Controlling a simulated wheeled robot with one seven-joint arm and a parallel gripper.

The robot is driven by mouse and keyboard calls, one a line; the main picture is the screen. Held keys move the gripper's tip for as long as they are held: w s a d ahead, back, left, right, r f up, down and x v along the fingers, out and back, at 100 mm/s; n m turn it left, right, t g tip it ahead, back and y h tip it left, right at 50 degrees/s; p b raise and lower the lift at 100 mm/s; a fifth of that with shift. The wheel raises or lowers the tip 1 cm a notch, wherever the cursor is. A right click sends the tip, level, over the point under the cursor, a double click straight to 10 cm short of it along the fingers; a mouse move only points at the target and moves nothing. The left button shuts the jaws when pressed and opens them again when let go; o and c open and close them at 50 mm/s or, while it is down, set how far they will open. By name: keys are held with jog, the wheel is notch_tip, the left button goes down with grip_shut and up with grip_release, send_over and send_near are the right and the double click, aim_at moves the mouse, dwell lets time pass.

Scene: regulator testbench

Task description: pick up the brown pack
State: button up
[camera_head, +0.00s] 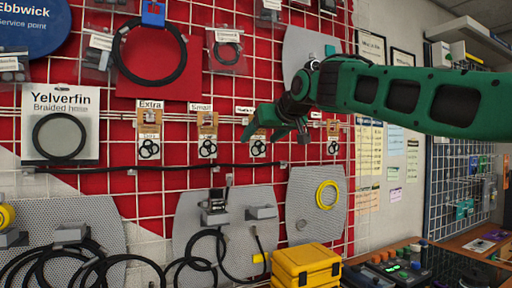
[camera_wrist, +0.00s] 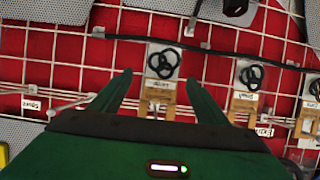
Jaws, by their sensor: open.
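Several small packs with brown card tops and black rings on white lower parts hang in a row on the red wire-grid wall. One brown pack (camera_wrist: 162,90) appears between my fingers in the wrist view. In the head view this seems to be the pack (camera_head: 257,147) just left of my gripper (camera_head: 274,135). My gripper is open and empty, with one finger on each side of that pack in the wrist view (camera_wrist: 160,77). I cannot tell whether the fingertips reach its depth.
Similar packs hang beside it: one under the "Small" label (camera_head: 208,147), one under "Extra" (camera_head: 149,147), and one to the right (camera_head: 333,147). A black hose (camera_head: 200,167) runs across the grid just below them. A yellow case (camera_head: 306,266) stands lower down.

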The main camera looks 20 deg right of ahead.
jog(key=x, duration=0.6)
jog(key=shift+w, duration=0.2)
jog(key=shift+a, duration=0.1)
jog(key=c, duration=1.1)
jog(key=shift+r, duration=0.1)
jog(key=s, duration=0.6)
jog(key=s+d+r, duration=0.1)
jog(key=s, duration=0.5)
jog(key=s+d, duration=0.1)
jog(key=s, duration=0.5)
jog(key=shift+d+r, duration=0.2)
jog(key=shift+d, duration=0.05)
